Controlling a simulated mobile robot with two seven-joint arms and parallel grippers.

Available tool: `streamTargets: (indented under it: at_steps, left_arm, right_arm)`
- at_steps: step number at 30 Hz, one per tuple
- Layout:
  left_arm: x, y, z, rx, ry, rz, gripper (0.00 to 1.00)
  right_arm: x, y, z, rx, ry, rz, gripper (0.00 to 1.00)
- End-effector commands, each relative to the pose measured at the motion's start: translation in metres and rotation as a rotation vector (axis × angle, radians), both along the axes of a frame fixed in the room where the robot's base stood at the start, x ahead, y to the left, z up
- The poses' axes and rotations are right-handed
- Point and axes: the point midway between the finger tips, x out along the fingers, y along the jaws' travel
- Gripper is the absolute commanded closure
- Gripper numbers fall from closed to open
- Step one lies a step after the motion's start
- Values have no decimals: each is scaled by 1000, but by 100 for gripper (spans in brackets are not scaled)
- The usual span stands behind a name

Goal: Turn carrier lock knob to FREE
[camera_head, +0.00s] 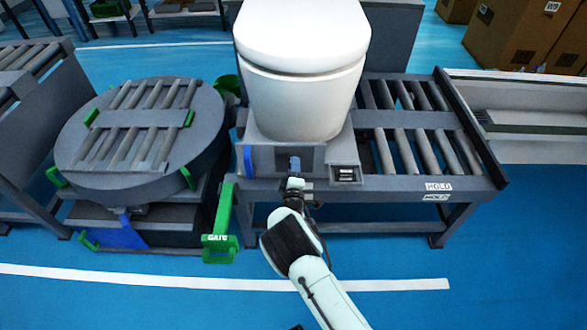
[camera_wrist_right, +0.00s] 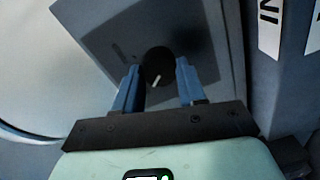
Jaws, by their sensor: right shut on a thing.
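The carrier lock knob (camera_wrist_right: 157,62) is dark and round, with a short white mark, on a grey plate (camera_wrist_right: 95,35) at the front of the toilet's carrier. In the right wrist view the mark is slightly tilted from upright. My right gripper (camera_wrist_right: 157,80) has one blue finger on each side of the knob and is shut on it. In the head view the right gripper (camera_head: 294,165) reaches the carrier's front face and hides the knob. Any FREE marking is not readable. My left gripper is not in view.
A white toilet (camera_head: 303,100) stands on the carrier. A roller conveyor (camera_head: 425,140) with HOLD labels (camera_head: 438,187) is on the right. A round roller turntable (camera_head: 75,150) and a green GATE handle (camera_head: 220,242) are on the left. The blue floor in front is mostly clear.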

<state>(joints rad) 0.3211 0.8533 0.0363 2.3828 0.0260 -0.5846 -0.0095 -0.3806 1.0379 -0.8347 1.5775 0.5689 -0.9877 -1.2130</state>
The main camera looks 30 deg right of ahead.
Motion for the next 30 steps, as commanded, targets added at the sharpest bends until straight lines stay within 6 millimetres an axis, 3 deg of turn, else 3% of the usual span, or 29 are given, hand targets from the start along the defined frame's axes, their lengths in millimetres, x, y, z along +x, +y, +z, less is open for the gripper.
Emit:
streamTargets:
  at_steps: [15,16,18,30]
  left_arm:
    - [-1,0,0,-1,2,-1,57]
    - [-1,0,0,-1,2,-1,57]
    - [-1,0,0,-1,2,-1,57]
    - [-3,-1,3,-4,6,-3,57]
  right_arm:
    - [0,0,0,-19,12,-1,90]
    - [0,0,0,-19,12,-1,57]
    - [0,0,0,-19,12,-1,34]
    - [-6,4,0,-16,12,-1,34]
